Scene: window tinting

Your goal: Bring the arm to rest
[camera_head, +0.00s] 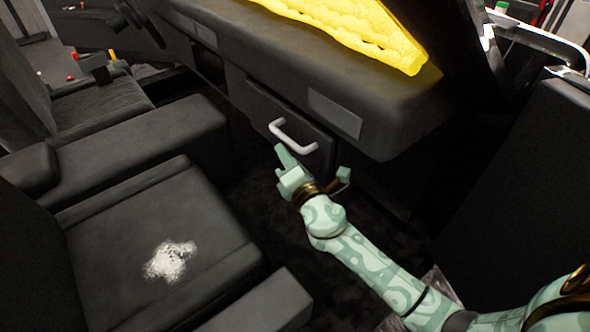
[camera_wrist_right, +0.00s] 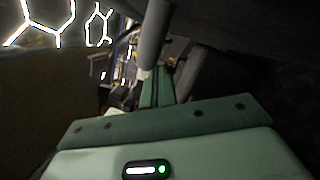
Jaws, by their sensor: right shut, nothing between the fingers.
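My right arm comes in from the lower right in the head view. Its gripper (camera_head: 284,154) is shut and empty, with its tip just below the white handle (camera_head: 293,133) of the glove box (camera_head: 262,108). Whether the tip touches the handle, I cannot tell. In the right wrist view the green fingers (camera_wrist_right: 158,90) point away from the camera, and a grey bar (camera_wrist_right: 152,35), perhaps the handle, is just beyond them. The glove box front looks closed. My left gripper is not in view.
The dark dashboard (camera_head: 385,120) with a yellow cover (camera_head: 350,25) is above the glove box. A black seat (camera_head: 120,235) with a white powdery patch (camera_head: 170,261) is at left. A dark door panel (camera_head: 530,190) stands at right. The footwell floor (camera_head: 250,185) looks clear.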

